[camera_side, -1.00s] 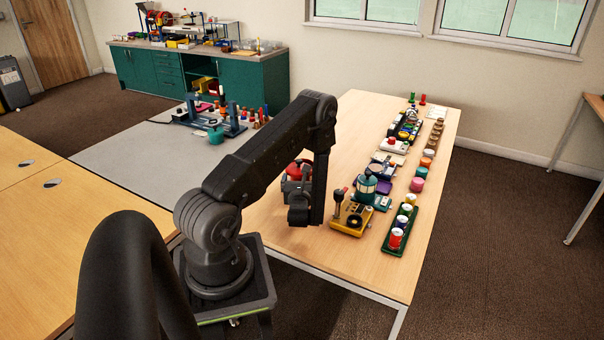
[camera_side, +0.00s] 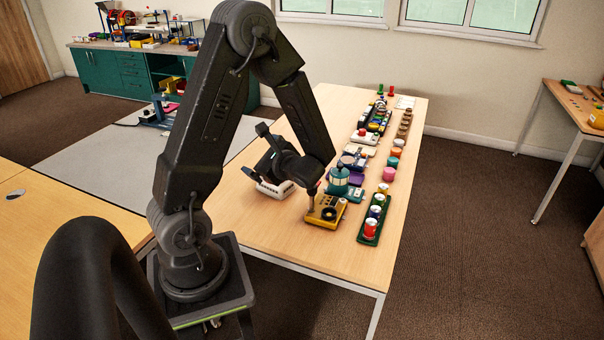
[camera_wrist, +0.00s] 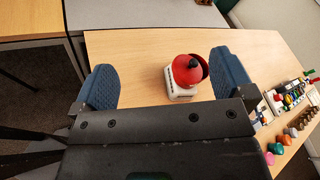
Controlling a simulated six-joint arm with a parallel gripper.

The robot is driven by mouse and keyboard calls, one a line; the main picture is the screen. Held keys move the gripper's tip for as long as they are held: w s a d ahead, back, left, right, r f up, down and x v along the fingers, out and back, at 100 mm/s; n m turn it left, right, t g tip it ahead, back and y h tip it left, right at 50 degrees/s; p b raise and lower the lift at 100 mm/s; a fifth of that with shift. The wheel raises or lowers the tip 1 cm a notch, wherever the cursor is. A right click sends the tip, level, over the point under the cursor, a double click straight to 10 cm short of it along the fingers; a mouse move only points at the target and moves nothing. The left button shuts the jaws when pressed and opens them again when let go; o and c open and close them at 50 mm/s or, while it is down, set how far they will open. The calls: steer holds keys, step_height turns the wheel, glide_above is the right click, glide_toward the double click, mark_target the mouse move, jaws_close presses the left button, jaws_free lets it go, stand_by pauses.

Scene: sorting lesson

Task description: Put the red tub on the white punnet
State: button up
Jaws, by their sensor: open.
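In the side view the white punnet (camera_side: 274,189) stands on the table, and my gripper hides the tub. My gripper (camera_wrist: 166,81) is open, with its two blue-padded fingers on either side of the tub and clear space between. In the side view my gripper (camera_side: 268,155) is just above the punnet. Whether the tub sits level is unclear.
More small items line the right edge. The table's front left part is bare.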

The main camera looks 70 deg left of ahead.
steer(key=d+r+n+t+h, duration=0.2)
steer(key=d+r+t+h, duration=0.1)
steer(key=d, duration=0.6)
steer(key=d+r+n+t+h, duration=0.3)
steer(key=d+r+t+h, duration=0.1)
steer(key=d, duration=0.5)
steer(key=d+r+n+t+h, duration=0.3)
steer(key=d+r+h, duration=0.2)
steer(key=d, duration=0.5)
steer(key=h, duration=0.2)
steer(key=shift+s+r+t+h, duration=0.15)
steer(key=shift+r+t+h, duration=0.15)
steer(key=shift+r, duration=0.1)
